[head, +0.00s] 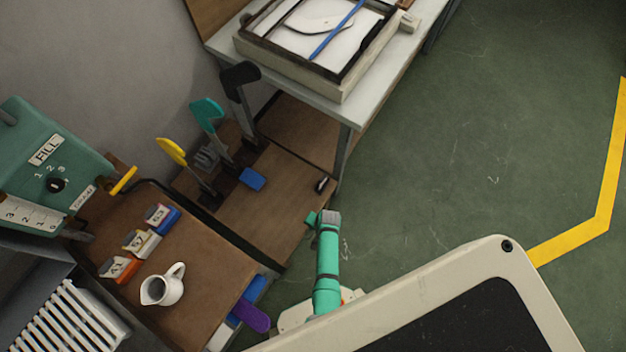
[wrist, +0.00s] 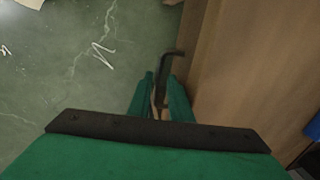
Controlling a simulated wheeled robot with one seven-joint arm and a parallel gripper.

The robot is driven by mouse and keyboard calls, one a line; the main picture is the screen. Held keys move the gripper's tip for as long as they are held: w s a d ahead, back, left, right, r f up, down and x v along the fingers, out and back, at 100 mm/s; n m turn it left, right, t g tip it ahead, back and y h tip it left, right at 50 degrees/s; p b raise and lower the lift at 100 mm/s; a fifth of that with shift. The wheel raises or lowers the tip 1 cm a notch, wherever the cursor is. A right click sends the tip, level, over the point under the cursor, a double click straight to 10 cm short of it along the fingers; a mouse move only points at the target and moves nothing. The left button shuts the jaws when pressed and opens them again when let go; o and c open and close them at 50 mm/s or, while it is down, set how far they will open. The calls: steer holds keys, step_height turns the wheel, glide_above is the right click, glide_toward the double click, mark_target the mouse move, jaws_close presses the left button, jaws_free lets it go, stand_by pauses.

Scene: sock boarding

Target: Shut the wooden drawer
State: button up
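In the head view, my green gripper (head: 322,218) is beside the right edge of a brown wooden unit (head: 290,205). I cannot tell from here which part of the unit is the drawer or how far out it stands. In the wrist view, a plain wooden panel (wrist: 250,60) fills the right side. A dark, bent handle (wrist: 168,62) stands out at its left edge. My gripper (wrist: 163,80) is open there, its two green fingers apart. The handle's lower end runs down towards the gap between the fingers. Contact with it cannot be told.
A jug (head: 162,286) and several small labelled blocks stand on the brown top at left. A pale table (head: 350,105) with a framed box is at the top. Green floor (head: 480,130) lies clear at right.

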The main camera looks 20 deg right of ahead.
steer(key=shift+w+r, duration=0.1)
steer(key=shift+w, duration=0.15)
step_height(320, 180, up, 8)
steer(key=s, duration=0.1)
steer(key=shift+s+d, duration=0.3)
steer(key=shift+d, duration=0.1)
steer(key=shift+f, duration=0.2)
steer(key=shift+s, duration=0.15)
